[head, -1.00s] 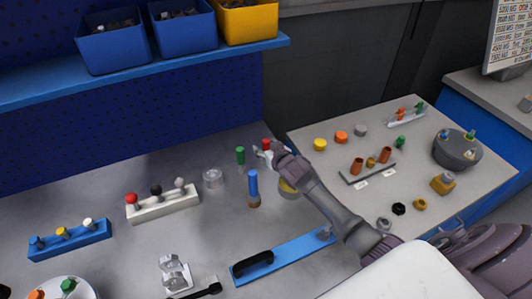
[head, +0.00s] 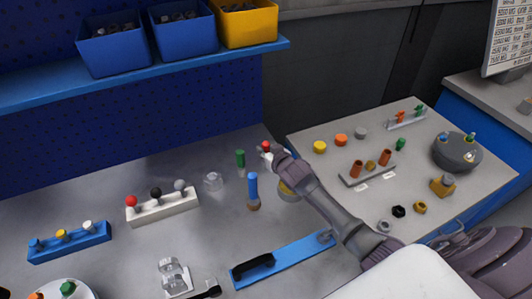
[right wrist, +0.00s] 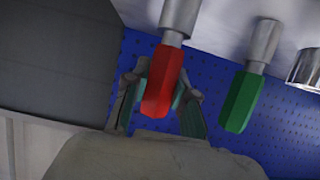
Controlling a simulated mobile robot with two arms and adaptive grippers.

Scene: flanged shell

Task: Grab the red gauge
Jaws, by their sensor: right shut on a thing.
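The red gauge (head: 266,147) has a red grip and a metal shaft. It stands at the far side of the grey bench, partly hidden by my right gripper (head: 267,153). In the right wrist view the red grip (right wrist: 165,82) lies between the fingers of my right gripper (right wrist: 161,95), which is shut on it. A green gauge (head: 240,158) stands just to the left; it also shows in the right wrist view (right wrist: 244,102), apart from the fingers. A blue-handled gauge (head: 253,186) stands nearer. My left gripper is not in view.
A yellow-topped round part (head: 287,188) is partly hidden beneath my right arm. A clear cup (head: 213,181) and a white rack (head: 163,207) with several knobs stand to the left. A blue bar (head: 285,259) lies in front. A blue shelf (head: 140,70) overhangs the back left.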

